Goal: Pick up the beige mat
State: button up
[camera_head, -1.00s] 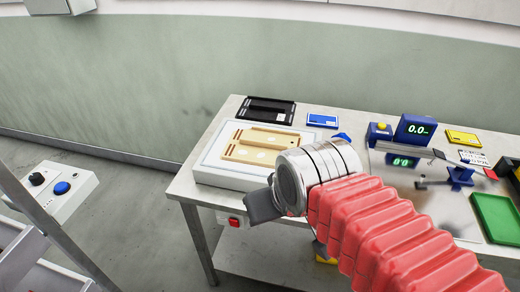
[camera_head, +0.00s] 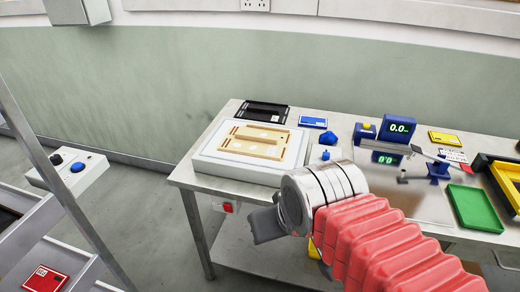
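A flat beige piece (camera_head: 257,138), which may be the beige mat, lies on a low white block (camera_head: 240,173) at the table's left end. It has raised tan bars and pale round spots. My gripper (camera_head: 266,225) is a dark grey shape beyond my silver wrist, in front of the white block and near the table's front edge in the picture. It looks apart from the beige piece. Its fingertips point away or are hidden, so I cannot see whether it is open or holds anything.
The steel table (camera_head: 195,178) also bears a black tray (camera_head: 262,112), a blue card (camera_head: 312,122), a blue knob-like piece (camera_head: 333,134), a digital display (camera_head: 398,128), a yellow card (camera_head: 444,138) and a green tray (camera_head: 474,208). A grey frame with a button box (camera_head: 70,172) stands at left.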

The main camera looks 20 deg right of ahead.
aim_at(268, 143)
jog(key=u, duration=0.75)
jog(key=i, duration=0.55)
jog(key=z, duration=0.15)
